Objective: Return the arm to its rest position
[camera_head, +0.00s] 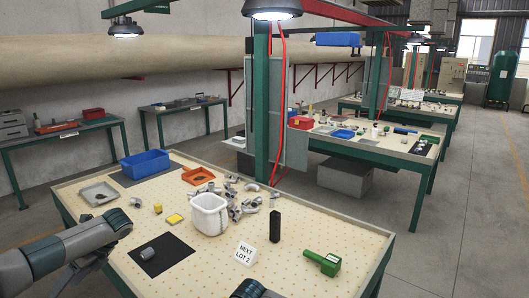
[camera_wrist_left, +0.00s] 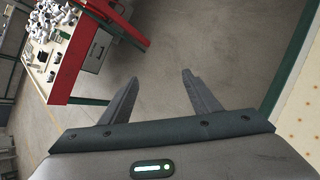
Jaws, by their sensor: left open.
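My left arm (camera_head: 65,243) comes in from the left in the head view, over the near left edge of the worktable (camera_head: 325,218). In the left wrist view my left gripper (camera_wrist_left: 160,76) is open, its two dark fingers apart with nothing between them. Grey floor shows beyond the fingers. In the head view its fingertips are hard to make out. A small dark part at the bottom edge of the head view looks like part of my right arm; no right fingers show.
The worktable holds a white bin (camera_head: 209,214), grey castings (camera_head: 250,200), a blue bin (camera_head: 145,164), an orange tray (camera_head: 198,176), a black mat (camera_head: 170,262) with a casting (camera_head: 147,254), a black upright item (camera_head: 275,226) and a green tool (camera_head: 323,262). A green post (camera_head: 262,110) rises behind.

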